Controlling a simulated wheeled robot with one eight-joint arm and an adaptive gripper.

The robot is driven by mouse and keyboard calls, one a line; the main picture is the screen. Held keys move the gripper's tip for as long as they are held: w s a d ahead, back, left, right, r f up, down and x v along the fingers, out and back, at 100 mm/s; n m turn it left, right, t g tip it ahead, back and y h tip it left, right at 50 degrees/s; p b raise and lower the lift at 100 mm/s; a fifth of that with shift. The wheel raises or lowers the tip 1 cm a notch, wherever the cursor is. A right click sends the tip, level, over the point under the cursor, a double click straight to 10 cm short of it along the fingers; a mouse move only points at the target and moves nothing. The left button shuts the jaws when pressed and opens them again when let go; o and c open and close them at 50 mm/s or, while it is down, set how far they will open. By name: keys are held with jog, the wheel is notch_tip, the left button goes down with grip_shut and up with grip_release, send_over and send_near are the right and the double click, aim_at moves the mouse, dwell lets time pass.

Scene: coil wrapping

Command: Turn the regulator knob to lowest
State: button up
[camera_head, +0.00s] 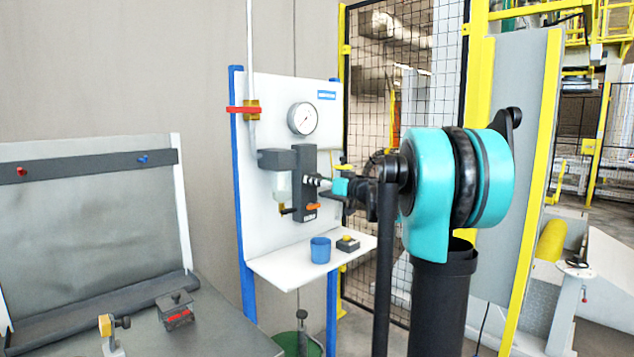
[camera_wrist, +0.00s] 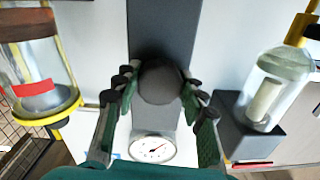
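The dark round regulator knob (camera_wrist: 160,82) sits on a dark block in the middle of the wrist view. My gripper (camera_wrist: 158,88) has its two green-padded fingers apart, one on each side of the knob. The left finger appears to have a small gap to the knob; the right fingertip is very close to it, and contact is unclear. In the head view my gripper (camera_head: 322,182) reaches the front of the dark regulator block (camera_head: 304,160) on the white panel and hides the knob. A round pressure gauge (camera_head: 302,118) is above it; it also shows in the wrist view (camera_wrist: 153,148).
A blue cup (camera_head: 320,250) and a small dark box (camera_head: 347,244) stand on the white shelf (camera_head: 285,268) below. A red lever (camera_head: 245,110) sticks out at upper left.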

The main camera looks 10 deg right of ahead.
jog(key=o, duration=0.4)
jog(key=v, duration=1.2)
